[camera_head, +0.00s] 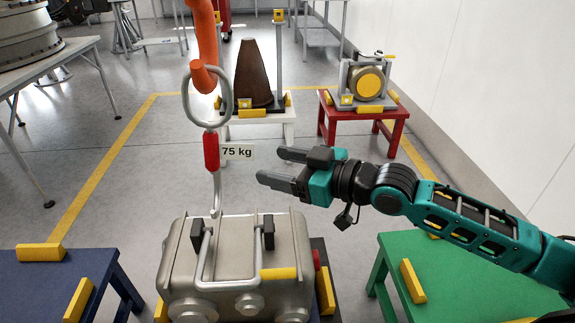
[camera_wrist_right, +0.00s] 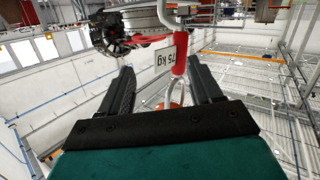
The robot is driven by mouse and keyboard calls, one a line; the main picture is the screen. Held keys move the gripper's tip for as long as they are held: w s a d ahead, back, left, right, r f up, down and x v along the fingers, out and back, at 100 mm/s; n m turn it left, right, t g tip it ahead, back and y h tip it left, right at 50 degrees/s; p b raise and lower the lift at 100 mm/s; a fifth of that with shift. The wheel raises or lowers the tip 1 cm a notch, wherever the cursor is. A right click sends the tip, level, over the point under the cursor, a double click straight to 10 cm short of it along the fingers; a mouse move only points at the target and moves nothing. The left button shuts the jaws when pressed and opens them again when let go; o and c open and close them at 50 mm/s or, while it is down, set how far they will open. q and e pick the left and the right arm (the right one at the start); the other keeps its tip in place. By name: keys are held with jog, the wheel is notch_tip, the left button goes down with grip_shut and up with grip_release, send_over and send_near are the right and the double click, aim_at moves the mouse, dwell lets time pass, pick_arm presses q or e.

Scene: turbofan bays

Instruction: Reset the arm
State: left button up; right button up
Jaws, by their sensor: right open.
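My right arm (camera_head: 465,215) is teal and black and reaches in from the right in the head view. Its gripper (camera_head: 273,166) points left, with its two fingers apart and nothing between them. It is beside the hoist hook (camera_head: 216,190), a little to its right, and above the grey metal unit (camera_head: 240,265). In the right wrist view the open fingers (camera_wrist_right: 160,92) show, with the red hook grip (camera_wrist_right: 180,52) and its "75 kg" tag (camera_wrist_right: 162,61) beyond them. My left gripper is not in view.
The orange hoist arm (camera_head: 204,45) hangs with the hook over the unit's handle (camera_head: 203,262); I cannot tell if they touch. A blue table (camera_head: 50,290) stands left, a green table (camera_head: 460,275) right. A red stand (camera_head: 365,115) and a brown cone (camera_head: 256,75) are behind.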

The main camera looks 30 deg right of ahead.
jog(key=shift+s+d+r, duration=0.1)
jog(key=shift+s+d, duration=0.2)
jog(key=shift+s, duration=0.25)
jog(key=s+a+f+m+g+h, duration=0.1)
jog(key=s+a+f+g+h, duration=0.1)
jog(key=s+f, duration=0.3)
jog(key=s+a+f+m+g+h, duration=0.15)
jog(key=s+f, duration=0.25)
jog(key=f, duration=0.4)
jog(key=s+d+f+m+g+h, duration=0.1)
jog(key=s+f+m+g+h, duration=0.15)
jog(key=s, duration=0.45)
jog(key=s+d+f+m+g+h, duration=0.1)
jog(key=s+f+g+h, duration=0.25)
jog(key=s, duration=0.25)
jog(key=w+a+f+t+y+p, duration=0.2)
jog(key=w+f+t+p, duration=0.1)
jog(key=w+f+t, duration=0.3)
jog(key=shift+w+a+n+t+y, duration=0.3)
jog(key=shift+w+a+t+y, duration=0.1)
jog(key=shift+w, duration=0.35)
